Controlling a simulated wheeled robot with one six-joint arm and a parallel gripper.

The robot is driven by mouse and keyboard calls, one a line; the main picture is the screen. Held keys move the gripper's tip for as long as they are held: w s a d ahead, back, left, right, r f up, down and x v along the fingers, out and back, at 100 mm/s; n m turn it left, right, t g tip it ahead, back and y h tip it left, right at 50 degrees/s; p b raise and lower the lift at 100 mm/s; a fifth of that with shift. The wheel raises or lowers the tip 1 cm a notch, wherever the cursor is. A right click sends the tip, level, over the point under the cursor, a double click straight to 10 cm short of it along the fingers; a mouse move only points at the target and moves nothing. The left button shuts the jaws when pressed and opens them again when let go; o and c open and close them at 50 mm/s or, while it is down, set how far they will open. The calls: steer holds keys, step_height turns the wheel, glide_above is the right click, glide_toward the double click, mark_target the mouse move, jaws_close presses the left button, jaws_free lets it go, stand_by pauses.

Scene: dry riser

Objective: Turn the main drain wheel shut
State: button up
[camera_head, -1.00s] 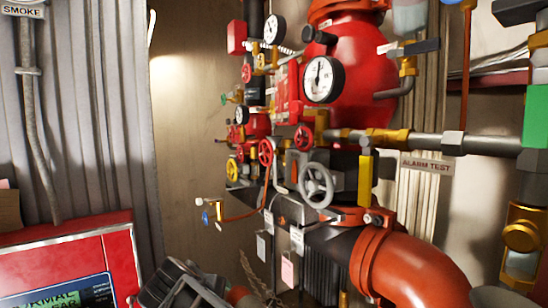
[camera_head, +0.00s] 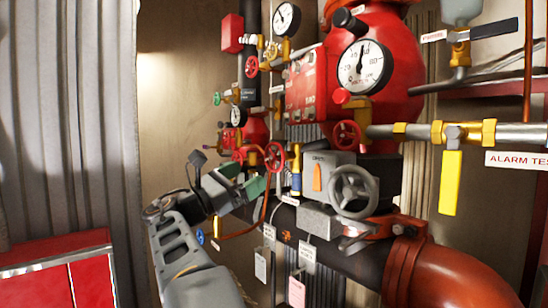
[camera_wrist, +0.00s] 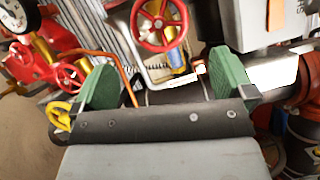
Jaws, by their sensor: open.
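My gripper (camera_head: 244,178) is open and empty, with green finger pads spread apart; it also shows in the wrist view (camera_wrist: 166,82). A red handwheel (camera_head: 275,156) stands just beyond and right of the fingers in the head view. In the wrist view a red handwheel (camera_wrist: 160,25) lies ahead, between the finger directions and apart from them. A larger grey handwheel (camera_head: 354,191) is to the right, in front of a grey box. Another red handwheel (camera_head: 347,135) sits higher. No readable tag shows which is the main drain wheel.
A red valve body with a pressure gauge (camera_head: 364,66) stands above. A yellow lever (camera_head: 450,182) hangs on the alarm test pipe. Paper tags (camera_head: 297,291) hang below. A thick orange-red pipe elbow (camera_head: 450,275) fills the lower right. A red cabinet (camera_head: 55,275) stands at left.

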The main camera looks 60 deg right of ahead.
mark_target(271, 162)
steer(key=p+x, duration=0.2)
steer(key=x, duration=0.8)
steer(key=shift+p, duration=0.4)
steer(key=shift+c, duration=0.4)
steer(key=c, duration=0.7)
steer(key=shift+m, duration=0.3)
